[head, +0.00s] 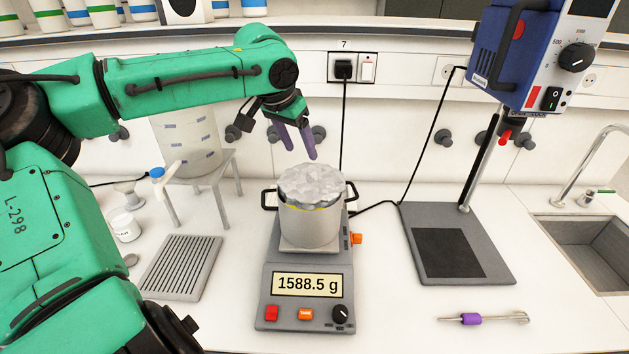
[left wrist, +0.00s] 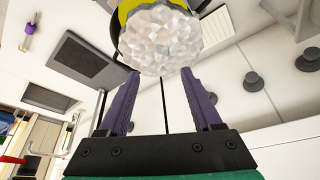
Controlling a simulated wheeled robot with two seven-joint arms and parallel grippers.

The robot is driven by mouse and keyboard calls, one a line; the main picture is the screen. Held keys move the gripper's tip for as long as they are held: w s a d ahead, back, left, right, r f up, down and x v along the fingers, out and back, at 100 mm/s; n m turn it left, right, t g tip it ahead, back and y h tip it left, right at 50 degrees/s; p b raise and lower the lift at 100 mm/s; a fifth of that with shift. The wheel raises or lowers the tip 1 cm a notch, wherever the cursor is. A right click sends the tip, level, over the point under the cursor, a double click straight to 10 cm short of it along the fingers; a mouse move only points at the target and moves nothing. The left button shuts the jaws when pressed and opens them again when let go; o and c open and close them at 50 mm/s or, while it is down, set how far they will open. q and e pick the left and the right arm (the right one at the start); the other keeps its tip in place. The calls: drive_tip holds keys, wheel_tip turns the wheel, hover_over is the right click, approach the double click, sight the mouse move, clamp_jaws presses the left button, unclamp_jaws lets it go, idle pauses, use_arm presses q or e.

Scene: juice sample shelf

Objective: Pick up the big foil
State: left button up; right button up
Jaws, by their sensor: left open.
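The big foil (head: 311,183) is a crumpled silver sheet covering the top of a metal pot (head: 310,225) with two black handles. The pot stands on a scale (head: 305,290) that reads 1588.5 g. My left gripper (head: 297,156) has purple fingers and is open and empty above and behind the foil in the head view, apart from it. In the left wrist view the foil (left wrist: 161,40) lies ahead of the spread fingertips (left wrist: 160,72), with a yellow band beside it. My right gripper is not in view.
A stirrer stand (head: 460,240) with a blue unit (head: 525,60) stands at right, beside a sink (head: 590,240). A purple-handled tool (head: 471,319) lies in front. At left are a slotted grey tray (head: 180,267) and a large container (head: 186,140) on a stand. A cable hangs behind the pot.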

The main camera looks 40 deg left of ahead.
sight(312, 172)
use_arm(q)
drive_tip(key=p+x, duration=0.1)
drive_tip(key=x, duration=0.5)
drive_tip(key=p+x, duration=0.1)
drive_tip(key=x, duration=0.2)
drive_tip(key=shift+w+a+f+p, duration=0.25)
drive_tip(key=shift+w+p, duration=0.1)
drive_tip(key=shift+w, duration=0.1)
drive_tip(key=shift+w+f, duration=0.15)
drive_tip(key=shift+w, duration=0.05)
drive_tip(key=shift+s, duration=0.15)
clamp_jaws()
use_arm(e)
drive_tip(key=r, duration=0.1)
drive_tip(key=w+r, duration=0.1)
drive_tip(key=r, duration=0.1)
